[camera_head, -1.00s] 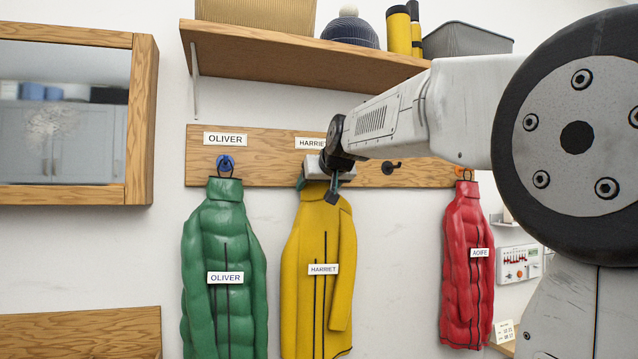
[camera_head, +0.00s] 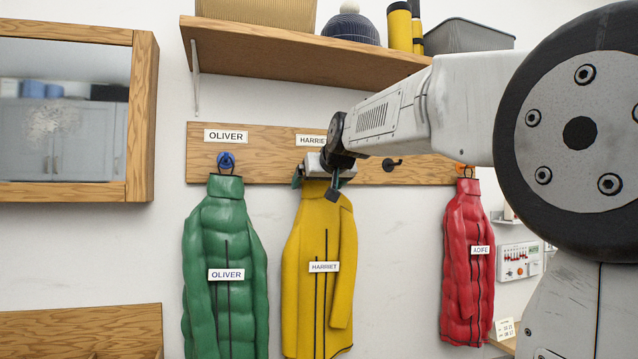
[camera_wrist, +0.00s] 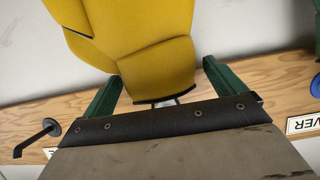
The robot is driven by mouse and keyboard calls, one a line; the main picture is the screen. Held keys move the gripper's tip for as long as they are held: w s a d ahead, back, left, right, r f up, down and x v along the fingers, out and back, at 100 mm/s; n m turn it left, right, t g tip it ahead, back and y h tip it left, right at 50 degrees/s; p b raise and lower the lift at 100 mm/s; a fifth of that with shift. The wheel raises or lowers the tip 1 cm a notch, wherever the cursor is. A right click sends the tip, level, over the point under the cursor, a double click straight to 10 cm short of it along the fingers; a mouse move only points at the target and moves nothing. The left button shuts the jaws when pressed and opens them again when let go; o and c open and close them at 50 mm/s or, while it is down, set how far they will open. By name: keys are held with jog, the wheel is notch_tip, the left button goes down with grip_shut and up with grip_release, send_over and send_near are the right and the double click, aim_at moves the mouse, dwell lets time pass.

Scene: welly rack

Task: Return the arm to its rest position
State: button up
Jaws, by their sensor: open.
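My gripper (camera_head: 322,172) is at the yellow coat (camera_head: 318,262) on the peg board, at the coat's collar, under the HARRIET name plate (camera_head: 311,141). In the wrist view, the two green fingers of my gripper (camera_wrist: 160,78) are spread wide. The yellow coat (camera_wrist: 155,50) shows between them, with its collar close to the palm. I cannot tell whether the fingers touch it. The coat's own hook is mostly hidden behind my gripper. My arm reaches in from the right.
A green coat (camera_head: 225,285) hangs to the left and a red coat (camera_head: 467,265) to the right. A bare dark hook (camera_head: 392,164) sits on the board (camera_head: 270,155) beside my gripper. A loaded wooden shelf (camera_head: 300,52) juts out above. A mirror cabinet (camera_head: 142,110) is at left.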

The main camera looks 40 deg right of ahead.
jog(key=v, duration=0.8)
jog(key=s+a+f+g+y, duration=0.1)
jog(key=s+a+f+g, duration=0.25)
jog(key=f, duration=0.55)
jog(key=s+a+f+g+y, duration=0.15)
jog(key=s+f, duration=0.25)
jog(key=f, duration=0.5)
jog(key=s+a+f+n+g, duration=0.1)
jog(key=s+a+f+g, duration=0.1)
jog(key=s+a+f, duration=0.2)
jog(key=s+a+f+n+g, duration=0.1)
jog(key=s+a+f, duration=0.3)
jog(key=s+f, duration=0.5)
jog(key=s+a+f+n+g+y, duration=0.1)
jog(key=s+a+f+g, duration=0.2)
jog(key=s+f, duration=0.3)
jog(key=s+a, duration=0.1)
jog(key=s, duration=0.2)
jog(key=shift+s+a+f+g, duration=0.25)
jog(key=shift+a+f+g, duration=0.05)
jog(key=shift+f, duration=0.1)
jog(key=shift+d, duration=0.1)
